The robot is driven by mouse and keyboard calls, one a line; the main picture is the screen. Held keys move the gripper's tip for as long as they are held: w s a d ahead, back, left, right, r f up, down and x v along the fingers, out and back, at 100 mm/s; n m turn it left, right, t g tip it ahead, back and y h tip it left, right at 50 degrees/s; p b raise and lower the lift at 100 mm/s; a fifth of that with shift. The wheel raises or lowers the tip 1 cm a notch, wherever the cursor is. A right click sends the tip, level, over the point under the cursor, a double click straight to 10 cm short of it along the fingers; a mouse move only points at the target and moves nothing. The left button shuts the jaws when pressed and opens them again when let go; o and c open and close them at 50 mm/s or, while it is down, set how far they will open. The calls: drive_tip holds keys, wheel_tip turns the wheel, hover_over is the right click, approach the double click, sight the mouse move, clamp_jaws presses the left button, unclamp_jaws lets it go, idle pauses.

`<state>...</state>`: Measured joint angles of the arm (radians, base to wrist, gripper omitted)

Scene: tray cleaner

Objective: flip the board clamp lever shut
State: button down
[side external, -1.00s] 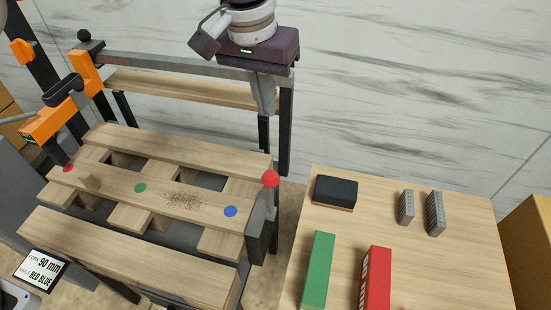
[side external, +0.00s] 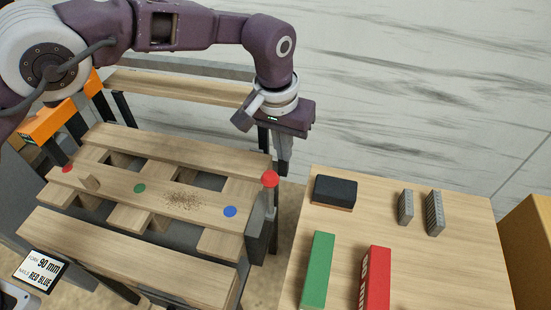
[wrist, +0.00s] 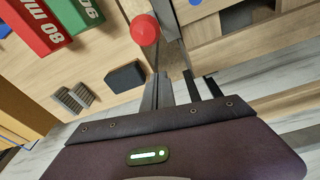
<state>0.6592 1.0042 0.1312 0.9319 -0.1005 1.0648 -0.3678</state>
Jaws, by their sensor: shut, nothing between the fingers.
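The board clamp lever carries a red ball knob (side external: 270,179) and stands roughly upright at the right end of the slatted wooden board (side external: 110,184). Its knob also shows at the top of the wrist view (wrist: 145,30), with the lever's stem partly hidden below it. My gripper (side external: 283,170) is shut and empty, pointing down just behind and slightly right of the knob in the side view. In the wrist view, the closed fingers (wrist: 163,78) sit just below the knob. I cannot tell whether they touch the lever.
A side table (side external: 405,275) at right bears a dark block (side external: 335,192), two grey ridged pieces (side external: 435,212), a green box (side external: 318,270) and a red box (side external: 375,278). A metal crossbar (side external: 185,66) and wooden rail (side external: 175,85) run behind the board.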

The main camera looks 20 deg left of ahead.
sight(270, 196)
drive_tip(key=shift+s+a+r, duration=0.1)
drive_tip(key=shift+s+a, duration=0.1)
drive_tip(key=shift+s, duration=0.75)
drive_tip(key=shift+s+a, duration=0.15)
drive_tip(key=shift+s, duration=0.8)
drive_tip(key=shift+s, duration=0.1)
